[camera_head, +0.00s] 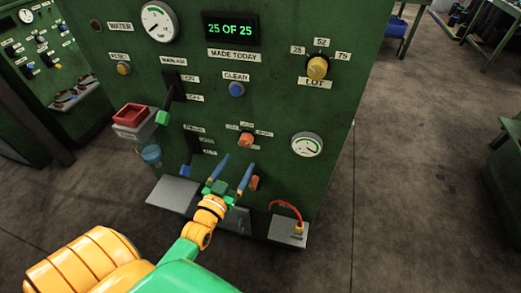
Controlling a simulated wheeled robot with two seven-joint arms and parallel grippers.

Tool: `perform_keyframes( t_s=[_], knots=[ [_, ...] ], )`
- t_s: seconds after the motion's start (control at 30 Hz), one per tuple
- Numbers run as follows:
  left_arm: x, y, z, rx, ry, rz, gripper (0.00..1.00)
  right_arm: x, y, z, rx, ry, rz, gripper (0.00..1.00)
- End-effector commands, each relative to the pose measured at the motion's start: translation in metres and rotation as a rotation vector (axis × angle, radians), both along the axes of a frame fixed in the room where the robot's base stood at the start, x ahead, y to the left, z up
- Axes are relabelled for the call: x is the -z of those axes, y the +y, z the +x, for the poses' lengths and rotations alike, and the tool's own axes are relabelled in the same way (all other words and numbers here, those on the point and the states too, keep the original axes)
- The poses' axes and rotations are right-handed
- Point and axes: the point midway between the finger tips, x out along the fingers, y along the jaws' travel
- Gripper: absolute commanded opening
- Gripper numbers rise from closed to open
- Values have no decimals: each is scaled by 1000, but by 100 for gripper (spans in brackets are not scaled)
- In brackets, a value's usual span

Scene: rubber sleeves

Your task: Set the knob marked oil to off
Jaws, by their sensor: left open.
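A green control panel (205,95) stands in front of me. An orange-red knob (246,139) sits low in its middle, with small labels around it that are too small to read; I cannot tell for certain that it is the oil knob, or its setting. A larger yellow knob (317,67), marked LOT, is at the upper right. My left gripper (238,162) is open and empty. In the picture its two blue fingers point up at the panel just below the orange-red knob, apparently apart from it. My right gripper is not in view.
A lever (170,100) marked main air and a lower lever (190,152) are left of the knob. A blue button (236,89) is above, a gauge (306,145) right. A red tray (130,115), grey ledge (173,194) and red hose (287,207) stick out.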

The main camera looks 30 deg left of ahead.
Motion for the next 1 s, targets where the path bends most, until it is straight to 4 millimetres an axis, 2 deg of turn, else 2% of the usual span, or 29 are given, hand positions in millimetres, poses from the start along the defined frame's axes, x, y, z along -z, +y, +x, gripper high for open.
perform_keyframes(
  t_s=[0.03, 0.1, 0.43, 0.53, 0.73, 0.77, 1.0],
  knots=[
    [-9, 2, 1, -3, -20, 3, 80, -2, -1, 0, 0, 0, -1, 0],
    [-15, 3, 5, -4, -35, 5, 80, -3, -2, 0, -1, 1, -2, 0],
    [-13, 12, 63, -4, -35, 4, 80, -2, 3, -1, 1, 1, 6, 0],
    [-13, 13, 71, -4, -34, 5, 80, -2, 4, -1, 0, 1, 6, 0],
    [-13, 13, 72, -5, -32, 5, 80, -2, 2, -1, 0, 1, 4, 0],
    [-13, 13, 72, -5, -32, 5, 77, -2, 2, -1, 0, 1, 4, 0],
    [-13, 13, 71, -5, -32, 4, 12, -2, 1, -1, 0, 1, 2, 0]
  ],
)
